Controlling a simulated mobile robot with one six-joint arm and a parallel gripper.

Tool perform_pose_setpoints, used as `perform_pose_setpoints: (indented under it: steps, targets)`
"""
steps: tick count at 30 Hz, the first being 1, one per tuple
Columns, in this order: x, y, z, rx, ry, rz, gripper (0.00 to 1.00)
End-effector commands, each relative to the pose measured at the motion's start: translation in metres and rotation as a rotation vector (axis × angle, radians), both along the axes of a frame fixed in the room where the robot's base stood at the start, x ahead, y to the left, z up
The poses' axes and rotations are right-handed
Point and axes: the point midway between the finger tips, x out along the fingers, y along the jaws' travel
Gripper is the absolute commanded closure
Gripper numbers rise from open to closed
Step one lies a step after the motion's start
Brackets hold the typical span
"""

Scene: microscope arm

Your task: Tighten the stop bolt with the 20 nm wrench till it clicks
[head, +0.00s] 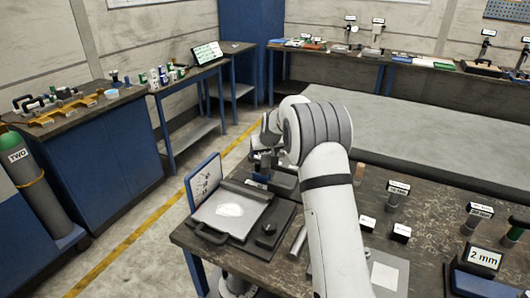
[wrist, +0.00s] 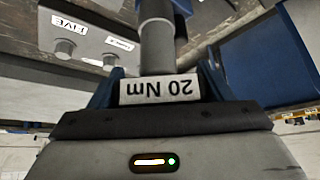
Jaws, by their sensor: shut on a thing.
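My gripper (wrist: 158,90) is shut on the 20 Nm wrench (wrist: 157,45), with a finger on each side of it. The wrench has a grey shaft, and its white "20 Nm" label reads upside down in the wrist view. The shaft runs up toward the top of that view, where its far end is out of sight. In the head view my gripper (head: 263,158) is over the far left part of the workbench, partly hidden by my arm. A metal fixture (head: 282,180) is just below it there. I cannot make out the stop bolt in either view.
A metal block with a "FIVE" label (wrist: 64,23) is close at the wrist view's upper left. A large grey slab (head: 430,125) lies behind.

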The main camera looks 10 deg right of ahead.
Motion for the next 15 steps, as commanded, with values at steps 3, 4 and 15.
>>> perform_pose_setpoints:
  steps: [3,4,15]
  targets:
    - [0.0004,-0.0001,0.0016,0.000,-0.002,0.000,0.64]
    - [0.0005,0.0000,0.0016,0.000,-0.002,0.000,0.64]
    - [0.0001,-0.0002,0.0035,-0.002,0.001,-0.062,0.64]
